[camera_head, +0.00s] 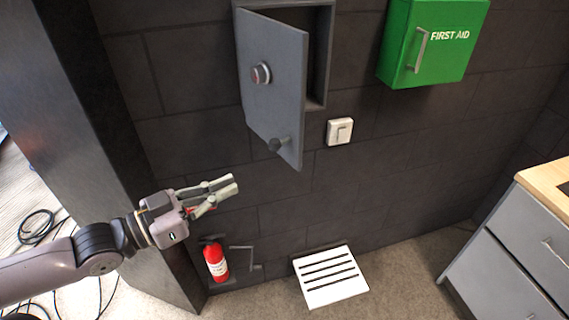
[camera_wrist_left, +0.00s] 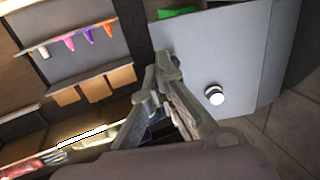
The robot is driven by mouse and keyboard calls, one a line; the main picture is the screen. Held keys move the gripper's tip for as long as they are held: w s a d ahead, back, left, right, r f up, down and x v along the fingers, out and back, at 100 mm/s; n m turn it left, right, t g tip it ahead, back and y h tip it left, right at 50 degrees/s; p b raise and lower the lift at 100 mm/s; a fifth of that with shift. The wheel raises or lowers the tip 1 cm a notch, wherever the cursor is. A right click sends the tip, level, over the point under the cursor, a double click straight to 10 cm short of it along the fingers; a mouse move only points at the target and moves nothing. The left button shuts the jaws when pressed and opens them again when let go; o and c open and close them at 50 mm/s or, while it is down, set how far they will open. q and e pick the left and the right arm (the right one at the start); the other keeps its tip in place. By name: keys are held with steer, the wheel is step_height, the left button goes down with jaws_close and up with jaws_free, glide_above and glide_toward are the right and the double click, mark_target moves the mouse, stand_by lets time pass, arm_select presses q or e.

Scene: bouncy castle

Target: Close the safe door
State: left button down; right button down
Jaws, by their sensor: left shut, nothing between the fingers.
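The grey safe door (camera_head: 275,60) stands ajar on the dark wall, its right edge swung out from the safe (camera_head: 319,55). A dark strip of the safe's inside shows past that edge. In the left wrist view, my fingers (camera_wrist_left: 164,70) show in front of a grey panel (camera_wrist_left: 245,50) with a round knob, which looks like the safe door. My right gripper is not in view.
A green first aid box (camera_head: 433,40) hangs right of the safe. A white switch (camera_head: 340,131) is on the wall below. A red extinguisher (camera_head: 216,262) stands under my left gripper. A white vent (camera_head: 329,278) and a grey drawer cabinet (camera_head: 515,250) are low at right.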

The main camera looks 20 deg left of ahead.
arm_select(q)
steer(key=x, duration=0.2)
steer(key=p, duration=0.3)
glide_toward(293, 157)
steer(key=x, duration=0.6)
steer(key=shift+w+d+f, duration=0.1)
steer(key=shift+w+d, duration=0.25)
steer(key=shift+d, duration=0.05)
steer(key=shift+w, duration=0.15)
